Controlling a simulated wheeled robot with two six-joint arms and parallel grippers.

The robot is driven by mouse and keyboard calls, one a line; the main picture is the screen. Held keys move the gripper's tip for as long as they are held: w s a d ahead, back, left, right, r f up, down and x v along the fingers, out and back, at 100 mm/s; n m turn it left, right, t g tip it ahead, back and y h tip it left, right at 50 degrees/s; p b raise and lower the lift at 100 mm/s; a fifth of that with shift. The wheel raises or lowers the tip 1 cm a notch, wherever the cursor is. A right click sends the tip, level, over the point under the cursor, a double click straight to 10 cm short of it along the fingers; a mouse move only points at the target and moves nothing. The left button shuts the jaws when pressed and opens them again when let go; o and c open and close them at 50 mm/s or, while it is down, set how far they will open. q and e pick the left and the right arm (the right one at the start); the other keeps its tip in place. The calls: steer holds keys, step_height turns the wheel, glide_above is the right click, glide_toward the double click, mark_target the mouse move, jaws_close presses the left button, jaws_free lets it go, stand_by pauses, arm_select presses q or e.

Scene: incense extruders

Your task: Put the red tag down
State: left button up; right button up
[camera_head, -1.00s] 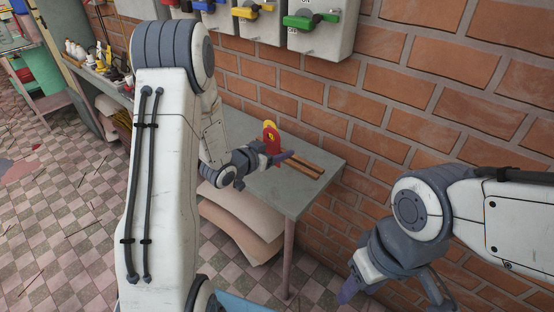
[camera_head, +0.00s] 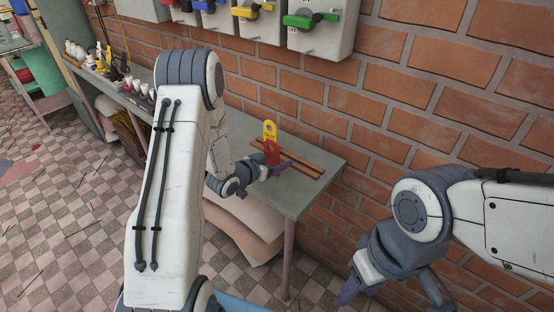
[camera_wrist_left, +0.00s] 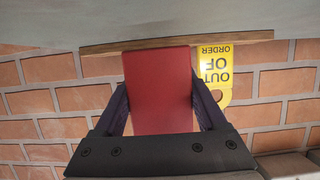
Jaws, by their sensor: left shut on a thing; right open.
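The red tag (camera_head: 272,153) is upright in the jaws of my left gripper (camera_head: 273,165), over the far end of the grey bench. The left wrist view shows the red tag (camera_wrist_left: 158,90) filling the space between both fingers. A yellow "OUT OF ORDER" tag (camera_head: 269,130) stands just behind it at the wooden strips (camera_head: 308,168); it also shows beside the red tag in the wrist view (camera_wrist_left: 214,65). Whether the red tag touches the strips I cannot tell. My right gripper (camera_head: 395,292) is open and empty, away from the bench at the lower right.
The grey bench (camera_head: 312,192) runs along the brick wall (camera_head: 400,115). Switch boxes with coloured handles, including a green one (camera_head: 312,20), hang above it. Small bottles and tools (camera_head: 105,65) stand at its left end. Sacks (camera_head: 245,230) lie below.

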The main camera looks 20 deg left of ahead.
arm_select(q)
steer(key=shift+f, duration=0.35)
steer(key=o, duration=1.3)
steer(key=shift+r, duration=0.15)
